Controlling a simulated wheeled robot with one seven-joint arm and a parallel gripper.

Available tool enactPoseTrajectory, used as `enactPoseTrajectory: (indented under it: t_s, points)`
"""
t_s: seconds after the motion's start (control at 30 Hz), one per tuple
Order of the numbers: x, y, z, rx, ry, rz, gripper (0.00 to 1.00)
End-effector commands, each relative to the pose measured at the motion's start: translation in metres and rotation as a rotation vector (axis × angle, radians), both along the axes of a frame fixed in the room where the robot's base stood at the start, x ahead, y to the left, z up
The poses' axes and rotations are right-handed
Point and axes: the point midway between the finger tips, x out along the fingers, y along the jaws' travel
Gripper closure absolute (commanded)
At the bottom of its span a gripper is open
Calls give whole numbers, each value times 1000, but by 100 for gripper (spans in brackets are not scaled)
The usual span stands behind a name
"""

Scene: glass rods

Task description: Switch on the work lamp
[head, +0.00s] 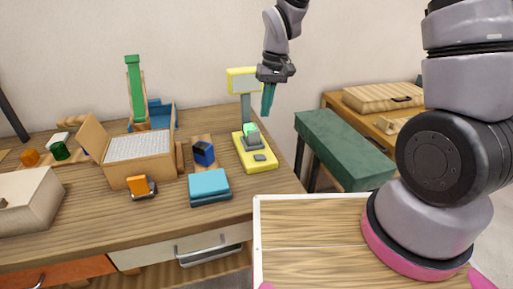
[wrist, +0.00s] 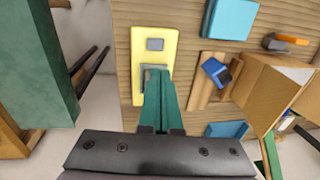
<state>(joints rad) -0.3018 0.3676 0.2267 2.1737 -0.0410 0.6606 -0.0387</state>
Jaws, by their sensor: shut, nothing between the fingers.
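The work lamp has a yellow base (head: 261,165), a grey-green post and a yellow-rimmed head (head: 243,72) with a pale grey face. A bright green piece (head: 251,128) sits on a dark block at the foot of the post. A small grey square pad (head: 259,157) lies on the front of the base. I cannot tell whether the lamp is lit. My gripper (head: 266,112) has teal fingers, shut and empty, pointing down beside the lamp post, above the base. In the wrist view my gripper (wrist: 157,72) overlaps the yellow base (wrist: 139,45) and partly hides the dark block; the grey pad (wrist: 155,44) shows clear.
On the wooden table (head: 110,222), a teal box (head: 208,185), a blue block (head: 204,153) and an open wooden box (head: 147,171) stand left of the lamp. A green bench (head: 340,150) is to the right. The lamp is near the table's right edge.

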Motion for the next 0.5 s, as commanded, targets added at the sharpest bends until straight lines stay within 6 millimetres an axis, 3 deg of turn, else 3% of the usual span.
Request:
enactPoseTrajectory:
  t_s: [0.5]
  points:
    - [-1, 3, -9, -1, 8, 7, 100]
